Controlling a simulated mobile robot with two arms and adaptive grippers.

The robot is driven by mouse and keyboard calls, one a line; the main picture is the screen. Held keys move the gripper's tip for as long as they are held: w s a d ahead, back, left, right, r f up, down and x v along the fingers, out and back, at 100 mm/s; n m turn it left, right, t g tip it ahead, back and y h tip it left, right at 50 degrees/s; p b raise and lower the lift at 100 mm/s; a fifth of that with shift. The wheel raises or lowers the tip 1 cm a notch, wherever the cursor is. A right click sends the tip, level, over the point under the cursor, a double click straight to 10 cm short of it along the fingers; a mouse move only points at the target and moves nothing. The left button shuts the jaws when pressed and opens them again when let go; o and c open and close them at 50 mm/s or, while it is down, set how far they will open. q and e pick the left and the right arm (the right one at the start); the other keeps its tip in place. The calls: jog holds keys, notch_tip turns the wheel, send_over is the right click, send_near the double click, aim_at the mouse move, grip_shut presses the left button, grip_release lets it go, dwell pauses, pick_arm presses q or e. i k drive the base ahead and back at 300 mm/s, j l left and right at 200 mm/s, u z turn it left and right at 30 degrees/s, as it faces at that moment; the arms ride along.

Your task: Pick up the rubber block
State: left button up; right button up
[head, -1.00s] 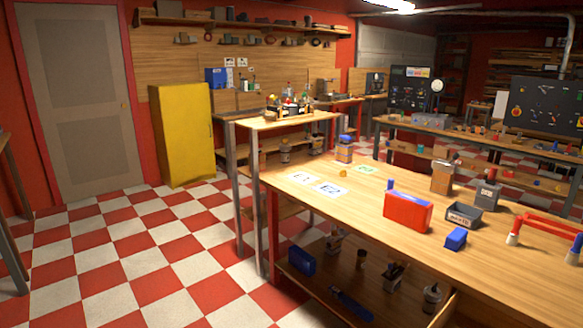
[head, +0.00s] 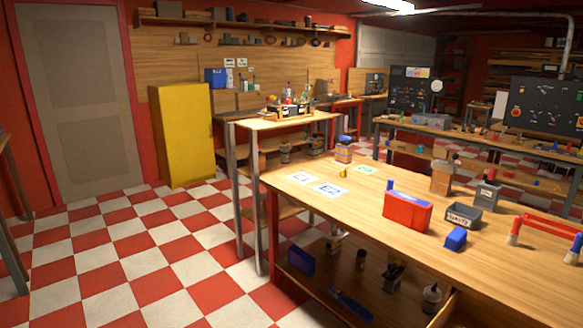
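No object is clearly marked as the rubber block, and I cannot tell materials at this distance. A small blue block (head: 456,239) lies on the wooden workbench (head: 400,262), in front of a small grey labelled bin (head: 463,215). A red box (head: 407,211) stands to its left, with a blue piece at its back left corner. A larger blue block-like thing (head: 301,261) sits on the bench's lower shelf. Neither of my grippers is in view.
A red-barred frame (head: 548,227) stands at the bench's right. Paper cards (head: 328,190) and a tiny yellow item (head: 343,173) lie at its left end. A taller side table (head: 283,122) adjoins the bench. The checkered floor (head: 130,255) at left is clear, before a yellow cabinet (head: 183,135).

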aim_at(455, 239)
jog(key=z, duration=0.35)
jog(key=i+j+z, duration=0.15)
jog(key=i+z, duration=0.25)
jog(key=i+j+z, duration=0.6)
jog(key=i+z, duration=0.15)
jog(key=i+j, duration=0.3)
jog(key=i+j+z, duration=0.1)
jog(key=i+j, duration=0.2)
jog(key=j, duration=0.2)
jog(key=i+j, duration=0.25)
jog(key=j, duration=0.15)
jog(key=i+j, duration=0.3)
jog(key=j+z, duration=0.05)
jog(key=j, duration=0.05)
